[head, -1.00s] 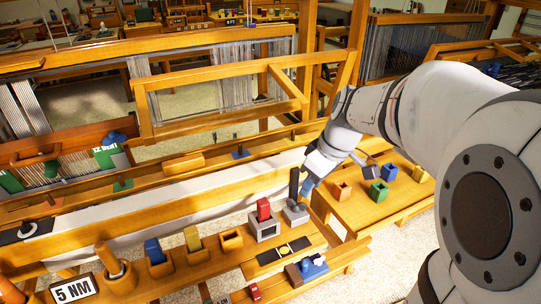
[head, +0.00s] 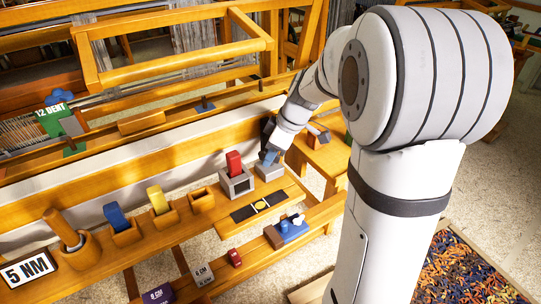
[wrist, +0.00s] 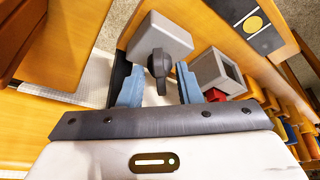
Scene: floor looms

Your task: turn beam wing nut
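The beam wing nut appears to be a dark upright handle (wrist: 157,62) on a grey block (wrist: 162,33); the wrist view shows it in front of my gripper. My gripper (wrist: 159,70) is open, with its blue-grey fingers on either side of the dark handle. Gaps show between the handle and each finger, so it is not clamped. In the head view, my gripper (head: 270,157) is at the grey block (head: 269,172) on the wooden beam, and it and my arm hide most of the handle.
A grey square housing (head: 237,184) with a red block (head: 234,163) stands close left of the gripper. Blue (head: 116,217) and yellow (head: 157,199) blocks sit in wooden holders farther left. A dark plate with a yellow disc (head: 260,205) lies in front. A loom frame rises behind.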

